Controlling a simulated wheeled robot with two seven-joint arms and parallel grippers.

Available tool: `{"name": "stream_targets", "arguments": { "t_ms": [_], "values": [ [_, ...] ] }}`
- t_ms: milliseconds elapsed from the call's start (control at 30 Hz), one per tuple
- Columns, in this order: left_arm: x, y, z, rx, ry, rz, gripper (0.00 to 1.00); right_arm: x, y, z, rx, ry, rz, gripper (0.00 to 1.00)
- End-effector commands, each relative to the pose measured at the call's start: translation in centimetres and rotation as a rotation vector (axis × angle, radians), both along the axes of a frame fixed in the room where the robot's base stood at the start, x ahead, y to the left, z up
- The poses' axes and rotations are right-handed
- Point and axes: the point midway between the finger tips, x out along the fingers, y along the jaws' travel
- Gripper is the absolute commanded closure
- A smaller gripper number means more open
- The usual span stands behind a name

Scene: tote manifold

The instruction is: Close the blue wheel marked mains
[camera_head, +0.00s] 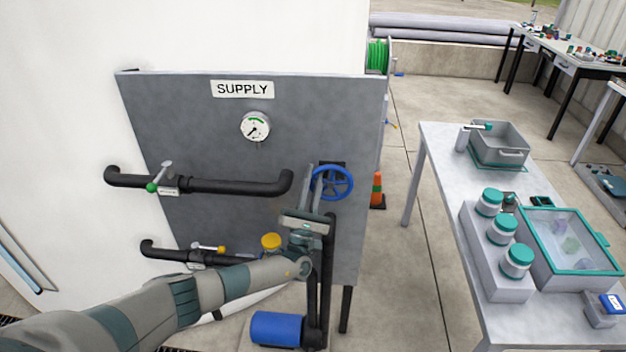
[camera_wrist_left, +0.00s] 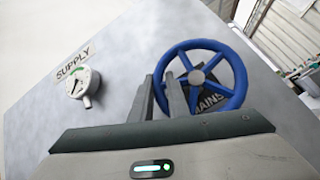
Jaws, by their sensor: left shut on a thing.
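The blue wheel (camera_head: 333,183) is mounted on the right side of the grey supply panel, by the dark pipes. In the left wrist view the wheel (camera_wrist_left: 197,77) stands in front of a dark plate marked MAINS (camera_wrist_left: 210,101), partly hidden by the rim and spokes. My left gripper (camera_head: 317,176) is at the left side of the wheel. Its two fingers (camera_wrist_left: 160,84) straddle the left part of the rim and are shut on it. My right gripper is in neither view.
A blue cylinder (camera_head: 277,328) sits low. A cone (camera_head: 377,190) and a laden table (camera_head: 445,150) stand to the right.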

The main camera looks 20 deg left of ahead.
Motion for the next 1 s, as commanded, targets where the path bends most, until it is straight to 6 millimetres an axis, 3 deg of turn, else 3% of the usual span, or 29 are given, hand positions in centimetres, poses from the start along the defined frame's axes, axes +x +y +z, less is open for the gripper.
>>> {"name": "stream_targets", "arguments": {
  "t_ms": [233, 1000],
  "values": [
    [0.2, -0.1, 1.4, 0.226, 0.062, 0.006, 1.00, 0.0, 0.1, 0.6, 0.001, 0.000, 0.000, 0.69],
    [1.1, -2.9, 4.0, 0.896, 0.253, 0.010, 1.00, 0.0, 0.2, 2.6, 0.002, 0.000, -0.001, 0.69]
  ]
}}
